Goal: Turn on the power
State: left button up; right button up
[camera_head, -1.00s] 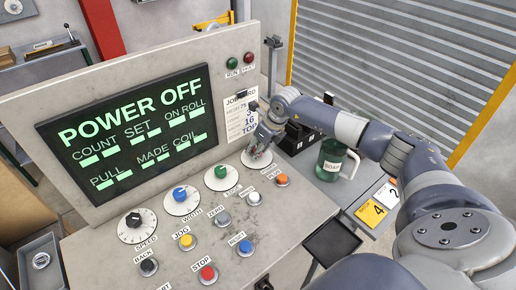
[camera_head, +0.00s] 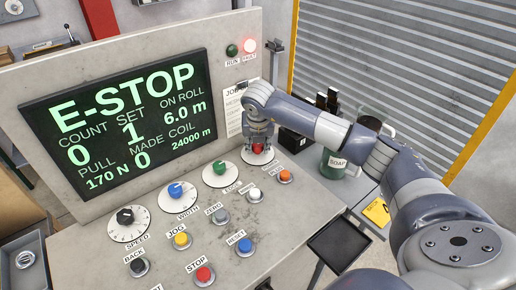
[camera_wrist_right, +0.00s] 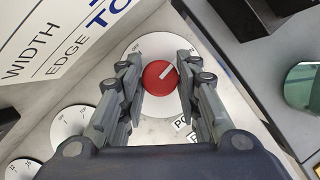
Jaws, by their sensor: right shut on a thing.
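The control panel's screen (camera_head: 125,120) is lit and reads E-STOP, with count 0, set 1 and on roll 6.0 m. The red power knob (camera_wrist_right: 160,74) sits on a round white dial (camera_wrist_right: 148,50) at the panel's right side. Its white pointer line is tilted to the upper right, away from the OFF mark. My right gripper (camera_wrist_right: 160,80) has a finger on each side of the red knob and is shut on it. In the head view the gripper (camera_head: 259,140) comes down onto the knob from above. My left gripper is not in view.
The FAULT lamp (camera_head: 249,45) glows; the RUN lamp (camera_head: 232,50) is dark green. Blue (camera_head: 175,190) and green (camera_head: 219,168) knobs and several push buttons, including a red STOP button (camera_head: 204,274), lie left and in front.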

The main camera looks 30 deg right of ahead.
jog(key=shift+m+h+b, duration=0.3)
jog(key=shift+m+b, duration=0.15)
jog(key=shift+m, duration=0.35)
jog(key=o, duration=1)
jog(key=shift+o, duration=0.2)
jog(key=shift+r, duration=0.1)
jog(key=v, duration=1.2)
jog(key=shift+w, duration=0.25)
